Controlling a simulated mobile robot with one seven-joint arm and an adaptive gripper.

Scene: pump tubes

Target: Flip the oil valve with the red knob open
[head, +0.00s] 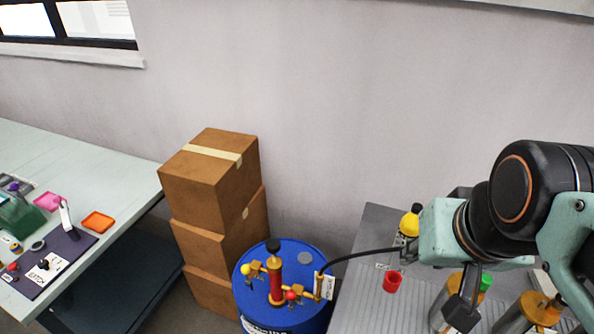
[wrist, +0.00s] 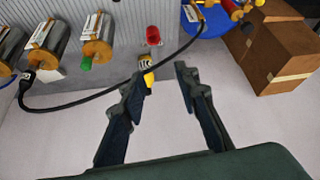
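The red knob (head: 290,295) sits on a brass valve on the right side of the pump (head: 276,283), on top of the blue drum (head: 309,255). A yellow knob (head: 245,269) sits on another valve to the left. My gripper (head: 460,312) hangs over the grey bench, to the right of the drum and apart from it. In the wrist view my gripper (wrist: 162,78) has its fingers spread with nothing held. The drum (wrist: 205,24) shows there at the top edge, partly cut off; I cannot clearly tell the red knob there.
A black hose (head: 350,256) runs from the drum to the bench. Stacked cardboard boxes (head: 210,175) stand behind the drum, with a table (head: 110,165) at left.

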